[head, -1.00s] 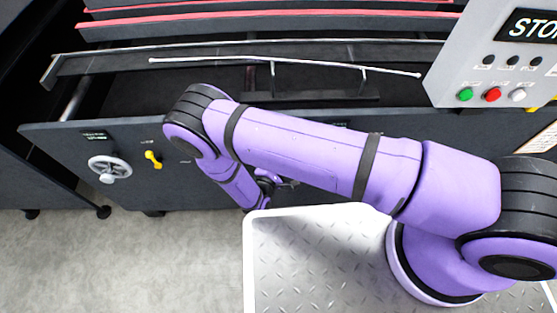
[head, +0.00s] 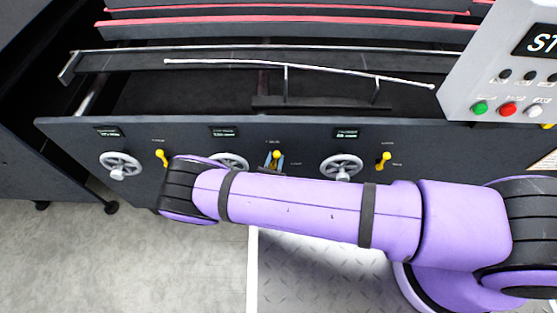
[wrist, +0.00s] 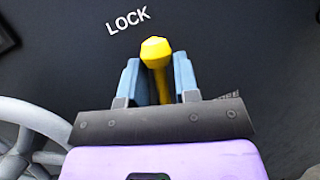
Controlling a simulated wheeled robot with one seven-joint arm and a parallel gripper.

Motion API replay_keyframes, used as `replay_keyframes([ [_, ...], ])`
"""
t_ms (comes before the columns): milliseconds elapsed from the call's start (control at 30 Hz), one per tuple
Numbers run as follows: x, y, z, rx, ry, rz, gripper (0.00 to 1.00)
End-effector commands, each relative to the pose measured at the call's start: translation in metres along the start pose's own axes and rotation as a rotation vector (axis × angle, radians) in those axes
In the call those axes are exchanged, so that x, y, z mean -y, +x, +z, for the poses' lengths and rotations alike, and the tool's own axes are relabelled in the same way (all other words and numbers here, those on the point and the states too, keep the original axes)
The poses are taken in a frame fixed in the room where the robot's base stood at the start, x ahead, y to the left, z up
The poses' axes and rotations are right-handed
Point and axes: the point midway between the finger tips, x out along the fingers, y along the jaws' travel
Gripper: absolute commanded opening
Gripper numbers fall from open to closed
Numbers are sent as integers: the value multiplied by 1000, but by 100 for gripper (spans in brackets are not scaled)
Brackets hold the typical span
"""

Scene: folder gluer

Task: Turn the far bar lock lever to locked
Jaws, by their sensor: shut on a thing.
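Three yellow levers show on the dark machine front: a left one (head: 160,158), a middle one (head: 276,156) and a right one (head: 383,161). I cannot read which is the far bar's. My gripper (head: 273,164) is at the middle lever. In the wrist view my gripper (wrist: 159,80) has its blue fingers shut on both sides of the yellow lever (wrist: 155,50). Its knob sticks out past the fingertips, and the lever points roughly up. A LOCK label (wrist: 128,21) shows above left of the knob. A second label at right is partly hidden behind the gripper.
Grey handwheels stand beside the levers: left (head: 120,165), middle (head: 230,162), and right (head: 340,167). The middle one's rim also shows close to my gripper in the wrist view (wrist: 25,125). A control box (head: 505,80) with buttons is at upper right. Open floor (head: 90,255) lies at lower left.

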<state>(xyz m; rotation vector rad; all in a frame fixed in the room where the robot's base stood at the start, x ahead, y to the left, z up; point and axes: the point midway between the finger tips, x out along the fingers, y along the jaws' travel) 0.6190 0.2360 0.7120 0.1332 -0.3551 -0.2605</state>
Motion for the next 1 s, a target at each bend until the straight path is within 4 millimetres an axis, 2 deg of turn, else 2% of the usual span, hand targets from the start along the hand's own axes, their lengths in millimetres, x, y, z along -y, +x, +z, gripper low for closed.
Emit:
replay_keyframes([
  [400,-9,-3,-1,32,-159,63,0],
  [933,-10,-4,-1,35,-177,71,0],
  [967,-10,-4,-1,35,-177,71,36],
  [1000,-10,-4,-1,35,-177,70,45],
])
